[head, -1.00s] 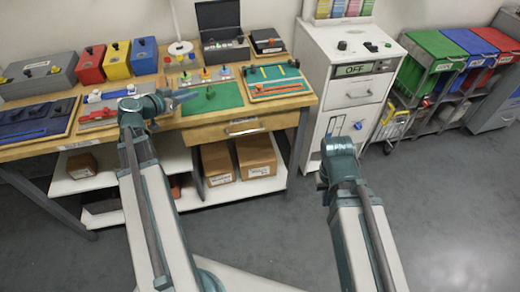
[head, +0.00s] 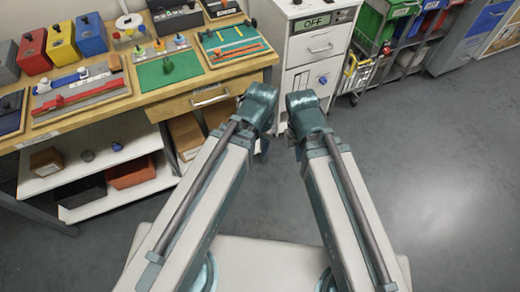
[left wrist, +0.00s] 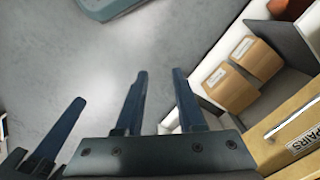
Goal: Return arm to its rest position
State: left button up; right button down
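My left arm (head: 205,185) reaches forward from the bottom of the head view. Its wrist (head: 258,105) is over the floor in front of the workbench, and the gripper beyond it is mostly hidden there. Dark fingers at the left edge of the left wrist view look like my right gripper (left wrist: 48,130), spread and empty.
The workbench (head: 150,98) holds coloured boxes, tool boards and a green mat (head: 168,72). Its drawer (head: 210,97) and lower shelf (head: 100,165) face me. A white cabinet (head: 315,45) and a rack with coloured bins (head: 385,22) stand behind. Floor (head: 440,150) on the right is clear.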

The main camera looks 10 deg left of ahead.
pick_arm(q)
jog(key=shift+s+d+r+y, duration=0.1)
jog(key=shift+s+d+y, duration=0.15)
jog(key=shift+s+y, duration=0.3)
jog(key=shift+r, duration=0.1)
notch_tip(320, 180, up, 6)
jog(key=p, duration=0.6)
dwell(0.5)
